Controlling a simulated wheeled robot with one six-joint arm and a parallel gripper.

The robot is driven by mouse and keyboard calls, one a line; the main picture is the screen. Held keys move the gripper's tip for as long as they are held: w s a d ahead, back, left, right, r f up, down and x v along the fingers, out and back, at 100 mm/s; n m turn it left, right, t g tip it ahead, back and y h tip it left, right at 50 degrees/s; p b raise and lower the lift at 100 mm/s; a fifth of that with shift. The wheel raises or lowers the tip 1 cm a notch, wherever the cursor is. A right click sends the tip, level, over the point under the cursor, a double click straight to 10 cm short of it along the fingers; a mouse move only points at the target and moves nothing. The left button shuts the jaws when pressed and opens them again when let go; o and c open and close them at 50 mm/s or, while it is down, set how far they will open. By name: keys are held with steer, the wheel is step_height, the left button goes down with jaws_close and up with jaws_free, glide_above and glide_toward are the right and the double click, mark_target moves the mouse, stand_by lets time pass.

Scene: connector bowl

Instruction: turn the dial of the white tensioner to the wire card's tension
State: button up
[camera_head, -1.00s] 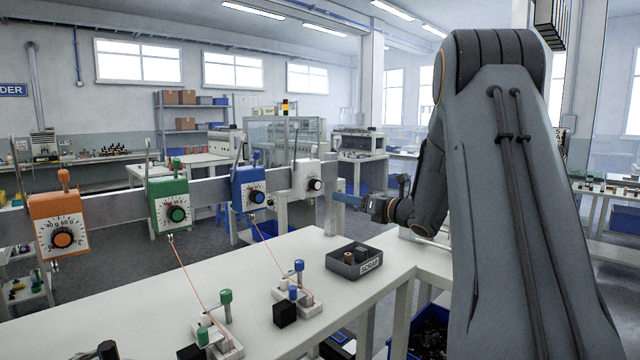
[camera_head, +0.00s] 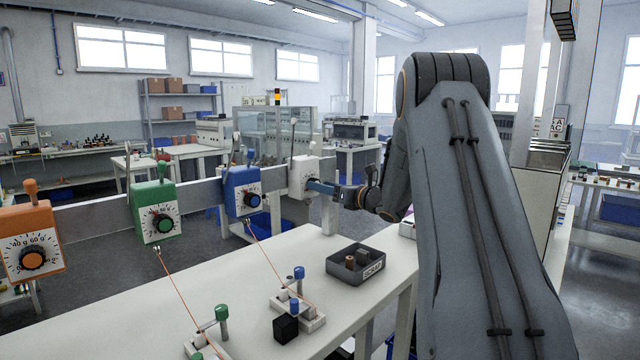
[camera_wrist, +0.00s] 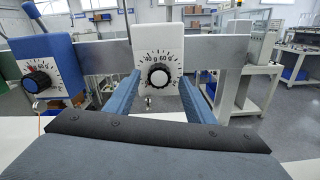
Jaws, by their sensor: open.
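The white tensioner (camera_head: 299,172) is the rightmost one on the grey rail. In the wrist view its white body (camera_wrist: 158,42) is upright, with a black dial (camera_wrist: 159,76) under a scale marked 40 g and 60 g. The dial's exact setting is too small to read. My gripper (camera_head: 318,187) is open in front of the tensioner and hides its dial in the head view. In the wrist view my gripper's blue fingers (camera_wrist: 160,84) stand left and right of the dial, apart from it. I cannot make out a wire card.
Blue (camera_head: 243,192), green (camera_head: 153,212) and orange (camera_head: 30,240) tensioners hang along the rail (camera_head: 97,209) to the left. A dark scrap tray (camera_head: 340,272) and small wire fixtures (camera_head: 318,322) stand on the white bench (camera_head: 230,275). Space around the white tensioner's front is clear.

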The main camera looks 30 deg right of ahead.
steer(key=shift+w+a, duration=0.25)
steer(key=shift+w, duration=0.45)
steer(key=c, duration=1.1)
steer(key=shift+o, duration=0.2)
